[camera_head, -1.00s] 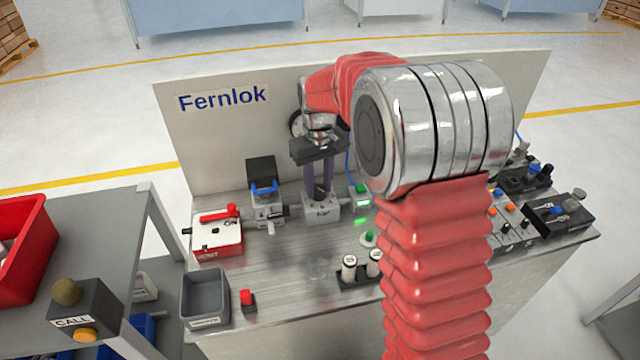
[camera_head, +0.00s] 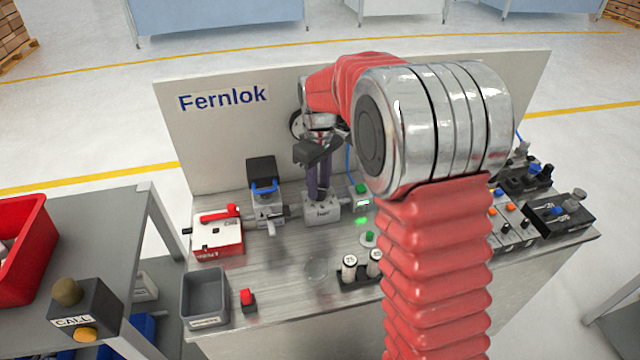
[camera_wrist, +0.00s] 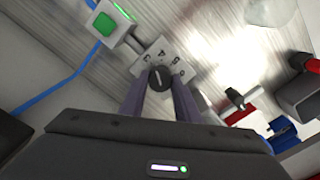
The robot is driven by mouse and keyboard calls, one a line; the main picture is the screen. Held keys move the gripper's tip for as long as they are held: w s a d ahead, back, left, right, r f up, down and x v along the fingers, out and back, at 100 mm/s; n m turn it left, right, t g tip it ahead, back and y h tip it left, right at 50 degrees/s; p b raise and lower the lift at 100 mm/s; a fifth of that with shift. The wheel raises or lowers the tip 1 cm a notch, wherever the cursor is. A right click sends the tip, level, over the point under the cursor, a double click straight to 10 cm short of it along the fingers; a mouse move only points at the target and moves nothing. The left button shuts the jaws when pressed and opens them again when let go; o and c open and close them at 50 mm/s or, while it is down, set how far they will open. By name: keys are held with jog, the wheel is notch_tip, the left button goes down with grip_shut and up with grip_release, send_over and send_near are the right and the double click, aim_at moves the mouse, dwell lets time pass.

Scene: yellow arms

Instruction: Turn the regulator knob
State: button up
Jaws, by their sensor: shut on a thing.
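The regulator is a light grey block (camera_head: 322,209) on the metal bench, in front of the backboard. In the wrist view its dark round knob (camera_wrist: 159,77) with a pale line faces the camera, and dark marks show on the block around it. My gripper (camera_head: 319,190) reaches down from above. Its two purple-grey fingers, also in the wrist view (camera_wrist: 160,92), are shut on the knob, one on each side.
Left of the regulator stands a valve with a blue handle (camera_head: 264,188). To its right is a box with a green button (camera_head: 361,189) and a lit display. White-capped cylinders (camera_head: 349,262) stand in front. A grey bin (camera_head: 205,297) and a red button (camera_head: 247,297) sit front left.

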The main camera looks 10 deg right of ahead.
aim_at(319, 188)
jog(key=o, duration=1)
jog(key=shift+o, duration=0.2)
jog(key=shift+r, duration=0.1)
notch_tip(319, 188, up, 14)
jog(key=shift+f, duration=0.2)
jog(key=shift+w, duration=0.1)
